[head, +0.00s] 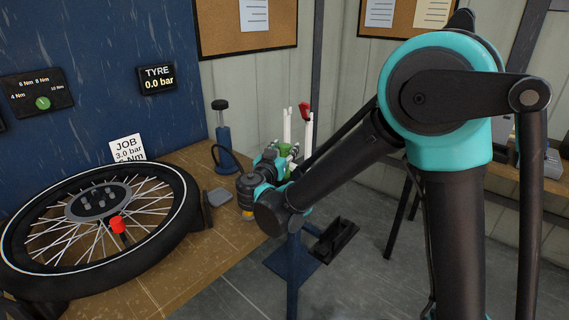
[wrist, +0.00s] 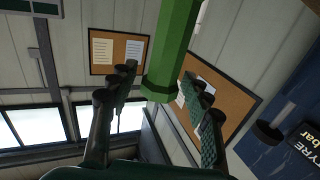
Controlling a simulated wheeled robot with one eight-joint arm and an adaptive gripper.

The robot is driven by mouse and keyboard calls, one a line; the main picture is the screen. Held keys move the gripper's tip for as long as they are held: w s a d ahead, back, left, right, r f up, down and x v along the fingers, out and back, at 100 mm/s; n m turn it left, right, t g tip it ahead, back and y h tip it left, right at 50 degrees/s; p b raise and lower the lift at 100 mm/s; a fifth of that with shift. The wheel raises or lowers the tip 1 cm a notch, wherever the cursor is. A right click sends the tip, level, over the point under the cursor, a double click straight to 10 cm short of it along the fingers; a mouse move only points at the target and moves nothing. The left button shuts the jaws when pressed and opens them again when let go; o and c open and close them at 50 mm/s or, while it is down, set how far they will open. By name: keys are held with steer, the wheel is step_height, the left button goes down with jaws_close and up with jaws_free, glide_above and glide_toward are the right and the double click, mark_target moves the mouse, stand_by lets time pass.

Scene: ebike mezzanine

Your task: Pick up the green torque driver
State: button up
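The green torque driver shows in the wrist view as a green six-sided bar (wrist: 172,45). It runs from the top edge down to a blunt end between my gripper's fingers. My gripper (wrist: 160,80) is open, with a clear gap on the left of the bar and the right finger close to its right side. I cannot tell whether that finger touches it. In the head view a small green patch (head: 284,150) shows beside my wrist, past the bench corner; it is probably the driver. My wrist and arm partly hide this area.
A wheel (head: 178,232) with a red piece (head: 117,224) lies on the wooden bench (head: 165,270). A blue stand base (head: 290,262) is on the floor. Pinboards hang behind.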

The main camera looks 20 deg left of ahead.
jaws_close()
steer(key=shift+r, duration=0.1)
step_height(320, 180, up, 27)
stand_by(1.5)
